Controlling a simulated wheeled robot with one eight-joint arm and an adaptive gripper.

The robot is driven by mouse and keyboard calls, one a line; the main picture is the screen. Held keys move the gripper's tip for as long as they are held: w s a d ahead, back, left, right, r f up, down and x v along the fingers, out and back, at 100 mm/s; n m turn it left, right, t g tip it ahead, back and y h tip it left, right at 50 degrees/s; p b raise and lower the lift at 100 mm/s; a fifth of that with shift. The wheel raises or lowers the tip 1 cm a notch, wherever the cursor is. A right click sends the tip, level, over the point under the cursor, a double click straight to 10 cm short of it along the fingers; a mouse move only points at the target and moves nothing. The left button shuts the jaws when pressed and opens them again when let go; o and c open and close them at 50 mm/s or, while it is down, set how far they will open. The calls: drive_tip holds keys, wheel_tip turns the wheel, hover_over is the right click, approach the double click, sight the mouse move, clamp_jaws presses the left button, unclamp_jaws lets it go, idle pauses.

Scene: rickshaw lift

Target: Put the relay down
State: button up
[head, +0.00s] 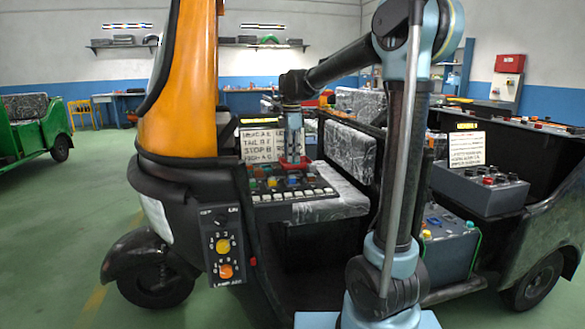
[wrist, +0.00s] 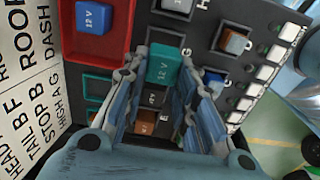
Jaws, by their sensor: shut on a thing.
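My gripper (wrist: 170,78) is shut on a teal relay (wrist: 163,63) marked 12 V, which shows between its two fingers in the wrist view. The relay is over a dark fuse panel (wrist: 205,30); I cannot tell whether it touches the panel. A blue relay (wrist: 95,17) marked 12 V lies in a red tray (wrist: 118,50). In the head view my gripper (head: 292,150) hangs over the panel (head: 270,197), and the held relay is not clear.
A white label card (wrist: 22,95) stands beside the panel. A row of white switches (wrist: 262,73) runs along the panel's other edge. A front control box (head: 224,245) is on the orange and black rickshaw (head: 180,100).

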drive_tip(key=shift+f, duration=2.25)
drive_tip(key=o, duration=1)
